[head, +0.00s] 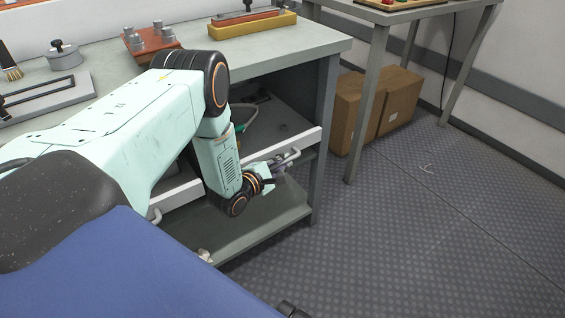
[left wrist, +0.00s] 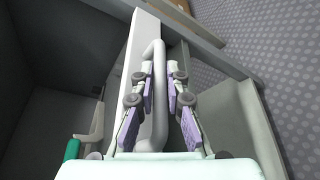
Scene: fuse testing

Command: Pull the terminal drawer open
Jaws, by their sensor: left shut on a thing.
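The terminal drawer (head: 303,139) is under the grey workbench, and its white front stands out from the bench with part of its inside showing. Its bar handle (left wrist: 155,75) runs between the fingers in the left wrist view. My left gripper (head: 280,165) is at the drawer front, shut on the handle. The gripper also shows in the left wrist view (left wrist: 160,95), with a finger on each side of the bar. Items inside the drawer, one of them green (left wrist: 72,149), are partly seen. My right gripper is not in view.
A lower shelf (head: 262,220) lies beneath. Cardboard boxes (head: 375,105) stand on the floor under another table. Tools and blocks lie on the bench top.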

